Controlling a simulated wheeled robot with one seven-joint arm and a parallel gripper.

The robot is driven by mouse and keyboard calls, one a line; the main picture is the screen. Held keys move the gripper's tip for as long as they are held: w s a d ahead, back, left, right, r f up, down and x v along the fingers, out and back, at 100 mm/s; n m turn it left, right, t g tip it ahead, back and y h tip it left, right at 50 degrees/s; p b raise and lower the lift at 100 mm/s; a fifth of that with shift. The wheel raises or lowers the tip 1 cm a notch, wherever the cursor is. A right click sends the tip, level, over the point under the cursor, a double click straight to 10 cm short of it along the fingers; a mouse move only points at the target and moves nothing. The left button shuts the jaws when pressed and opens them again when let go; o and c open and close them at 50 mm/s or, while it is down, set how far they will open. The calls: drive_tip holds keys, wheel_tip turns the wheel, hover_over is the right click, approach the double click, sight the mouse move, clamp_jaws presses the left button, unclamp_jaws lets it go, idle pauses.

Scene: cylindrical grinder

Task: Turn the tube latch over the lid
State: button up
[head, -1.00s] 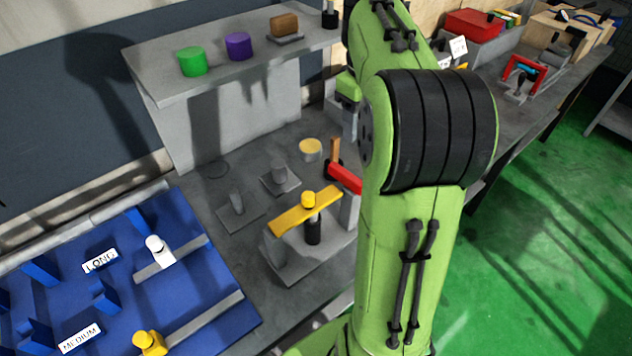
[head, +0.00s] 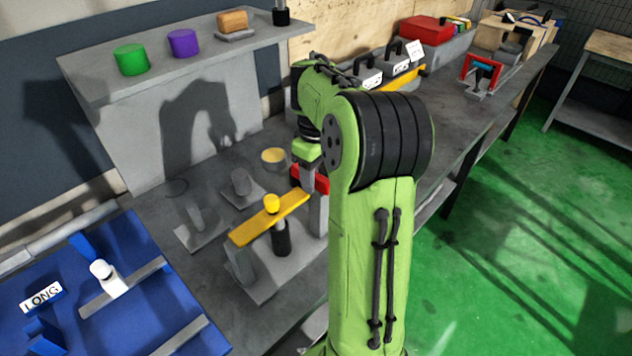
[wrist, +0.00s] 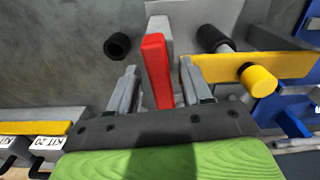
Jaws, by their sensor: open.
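A red bar (wrist: 157,66) stands out from a grey block (wrist: 160,26) in the wrist view. It lies between the fingers of my open gripper (wrist: 158,75), with a gap visible on each side. In the head view the red bar (head: 322,184) is partly hidden by my gripper (head: 307,184). A yellow bar (head: 255,222) with a yellow knob (head: 272,203) lies across the fixture to the left of my gripper, over a black cylinder (head: 281,240). It also shows right of my fingers in the wrist view (wrist: 222,68). I cannot tell which part is the lid.
A grey cup with a yellow top (head: 274,157) stands behind the fixture. Grey stands (head: 240,186) are to the left. A blue tray (head: 130,315) lies at front left. A raised shelf (head: 180,80) stands behind, holding green and purple cylinders. A black cylinder (wrist: 117,46) is left of the red bar.

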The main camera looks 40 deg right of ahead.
drive_tip(key=shift+f, duration=0.1)
clamp_jaws()
